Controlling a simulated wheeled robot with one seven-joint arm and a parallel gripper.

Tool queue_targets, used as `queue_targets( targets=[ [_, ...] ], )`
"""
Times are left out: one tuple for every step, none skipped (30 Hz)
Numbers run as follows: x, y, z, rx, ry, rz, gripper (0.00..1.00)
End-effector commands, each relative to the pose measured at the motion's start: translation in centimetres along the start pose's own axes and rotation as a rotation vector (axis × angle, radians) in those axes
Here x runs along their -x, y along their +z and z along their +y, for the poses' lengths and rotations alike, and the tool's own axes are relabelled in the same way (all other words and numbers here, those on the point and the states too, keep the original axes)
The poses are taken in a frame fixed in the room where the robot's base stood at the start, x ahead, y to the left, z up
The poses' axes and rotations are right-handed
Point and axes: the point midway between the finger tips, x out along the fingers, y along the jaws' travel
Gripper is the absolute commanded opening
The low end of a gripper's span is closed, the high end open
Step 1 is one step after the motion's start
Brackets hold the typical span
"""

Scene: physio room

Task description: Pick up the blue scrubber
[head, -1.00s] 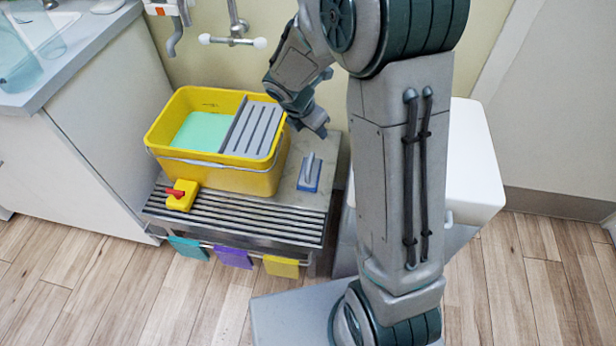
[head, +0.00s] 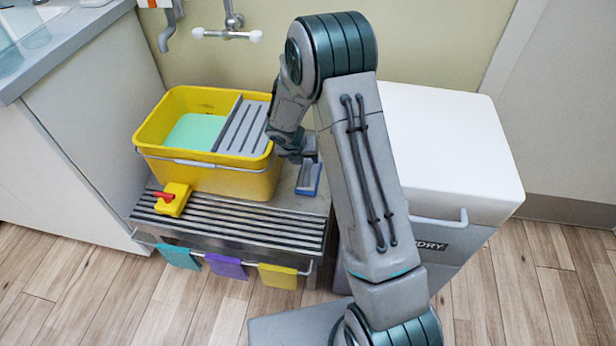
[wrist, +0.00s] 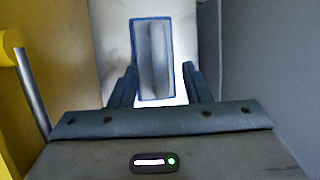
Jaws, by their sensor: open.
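The blue scrubber (head: 309,178) lies on the right end of the metal bench, just right of the yellow bucket. It has a blue base and a grey handle along its top. My gripper (head: 303,158) is just behind and above it in the head view and hides part of its far end. In the wrist view the scrubber (wrist: 153,60) shows ahead, with its near end between the two open fingers (wrist: 160,88). The fingers are empty, and I cannot tell how far above the scrubber they are.
The yellow bucket (head: 205,176) with green liquid and a grey wringer stands left of my gripper. A yellow and red object (head: 172,199) sits on the slatted bench (head: 230,228). A white-lidded laundry bin (head: 450,150) stands close on the right. Wall taps (head: 228,35) are behind.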

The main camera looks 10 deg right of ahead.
Motion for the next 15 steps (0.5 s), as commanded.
queue_targets(
  targets=[
    [-0.2,0.0,0.0,0.000,0.000,0.000,0.43],
    [-0.4,0.0,0.0,-0.001,0.000,-0.001,0.43],
    [-0.6,0.1,0.0,-0.001,0.000,-0.001,0.43],
    [-0.8,0.1,0.0,-0.001,0.000,0.000,0.43],
    [-1.1,0.1,0.0,-0.001,0.000,0.000,0.43],
    [-1.6,0.2,0.0,-0.002,0.000,0.000,0.43],
    [-2.0,0.3,0.0,-0.001,0.000,0.000,0.43],
    [-2.5,0.3,0.0,-0.001,-0.001,0.000,0.43],
    [-3.2,0.5,0.0,-0.002,-0.001,0.000,0.43],
    [-3.7,0.6,0.0,-0.003,-0.001,0.000,0.43],
    [-4.2,0.6,0.0,-0.003,0.000,0.000,0.43],
    [-4.8,0.6,0.0,-0.002,-0.001,0.001,0.43],
    [-5.1,0.6,0.0,-0.002,-0.001,0.000,0.43],
    [-5.3,0.6,0.0,-0.002,-0.001,0.000,0.43],
    [-5.5,0.7,0.0,-0.002,0.000,0.000,0.43]
  ],
)
